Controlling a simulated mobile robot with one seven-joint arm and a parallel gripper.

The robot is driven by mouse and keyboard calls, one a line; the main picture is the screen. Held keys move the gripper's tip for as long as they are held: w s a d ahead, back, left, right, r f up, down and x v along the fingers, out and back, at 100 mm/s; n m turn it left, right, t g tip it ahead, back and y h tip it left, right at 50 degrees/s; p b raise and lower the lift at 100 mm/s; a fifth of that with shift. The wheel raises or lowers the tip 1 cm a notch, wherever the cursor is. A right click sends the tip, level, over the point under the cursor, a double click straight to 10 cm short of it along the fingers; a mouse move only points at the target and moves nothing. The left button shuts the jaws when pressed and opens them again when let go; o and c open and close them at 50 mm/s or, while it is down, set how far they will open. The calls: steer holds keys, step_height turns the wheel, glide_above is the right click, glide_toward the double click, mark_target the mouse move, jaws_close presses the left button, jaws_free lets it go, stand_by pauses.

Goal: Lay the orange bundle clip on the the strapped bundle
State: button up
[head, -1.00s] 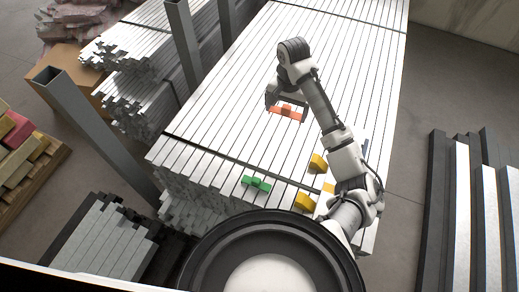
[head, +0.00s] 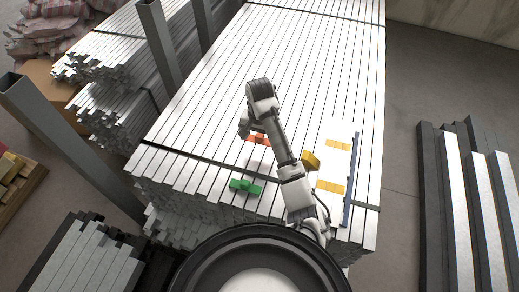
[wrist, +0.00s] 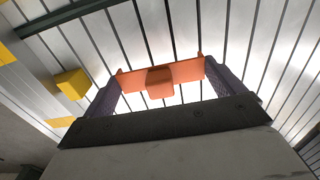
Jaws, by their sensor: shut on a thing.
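The orange bundle clip (head: 258,139) is in my gripper (head: 250,136), over the near part of the strapped bundle (head: 215,90). In the wrist view the clip (wrist: 160,78) spans between both fingers of my gripper (wrist: 160,90), a raised block at its middle. The fingers are shut on its two ends. The strapped bundle is a wide stack of pale metal bars with a dark strap (head: 170,149) across its near part. I cannot tell whether the clip touches the bars.
A green clip (head: 245,186) lies on the bundle nearer me. A yellow block (head: 311,159) is beside my arm, by yellow patches (head: 331,187) and a blue strip (head: 349,180) at the right. Grey posts (head: 158,45) stand along the left side.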

mark_target(260, 152)
step_height(260, 152, down, 5)
steer(key=shift+f, duration=0.1)
stand_by(0.3)
steer(key=o, duration=0.6)
steer(key=shift+f, duration=0.15)
step_height(260, 152, up, 12)
steer(key=p, duration=0.4)
steer(key=shift+r, duration=0.2)
